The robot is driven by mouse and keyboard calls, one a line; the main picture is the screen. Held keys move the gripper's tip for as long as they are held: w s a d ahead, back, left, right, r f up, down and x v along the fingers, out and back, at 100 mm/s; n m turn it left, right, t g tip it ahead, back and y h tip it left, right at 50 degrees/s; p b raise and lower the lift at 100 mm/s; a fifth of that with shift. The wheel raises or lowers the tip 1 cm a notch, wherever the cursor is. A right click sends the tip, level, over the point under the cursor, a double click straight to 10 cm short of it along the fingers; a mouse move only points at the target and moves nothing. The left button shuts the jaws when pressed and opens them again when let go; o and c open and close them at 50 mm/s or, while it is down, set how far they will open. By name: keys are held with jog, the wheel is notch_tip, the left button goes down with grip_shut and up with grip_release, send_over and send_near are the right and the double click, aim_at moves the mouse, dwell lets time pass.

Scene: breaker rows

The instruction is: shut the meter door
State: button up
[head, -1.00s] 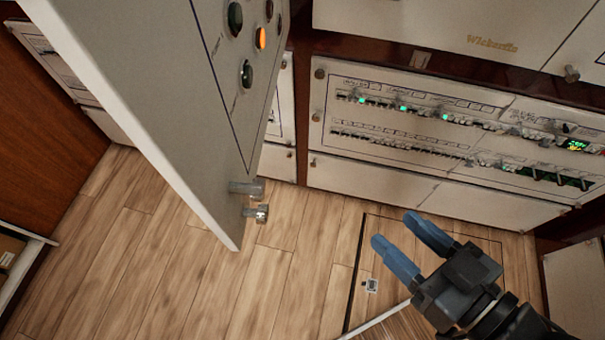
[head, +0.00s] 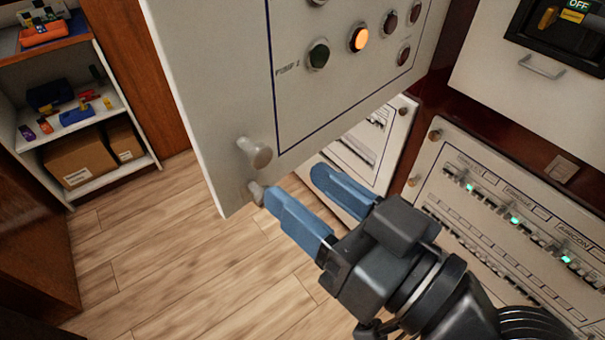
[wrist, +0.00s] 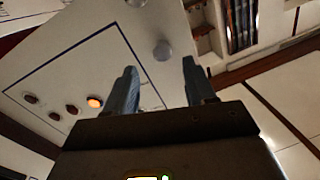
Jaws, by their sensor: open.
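A white panel door (head: 225,110) stands swung open in the head view, out from the wall of panels. It has indicator lights, one lit orange, and a "PUMP" label; no label names it the meter door. A round metal knob (head: 258,155) sits near its lower edge, with a smaller metal stub (head: 256,191) below. My gripper (head: 294,182) is open and empty, its blue fingers just below and right of the knob. In the wrist view the knob (wrist: 163,50) appears between the fingertips, beyond them; contact cannot be told.
Breaker panels (head: 500,215) with green lights line the wall at right. A white drawer front (head: 540,66) with a handle is above them. A shelf (head: 75,125) with boxes and tools stands at far left. The wood floor (head: 185,255) below the door is clear.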

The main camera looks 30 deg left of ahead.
aim_at(264, 158)
jog(key=shift+w+a+r, duration=0.1)
jog(key=shift+a+r, duration=0.15)
jog(key=shift+a, duration=0.3)
jog(key=p+x, duration=0.1)
jog(key=x, duration=0.5)
jog(key=shift+w+a+f+p, duration=0.1)
jog(key=shift+a+p, duration=0.2)
grip_shut()
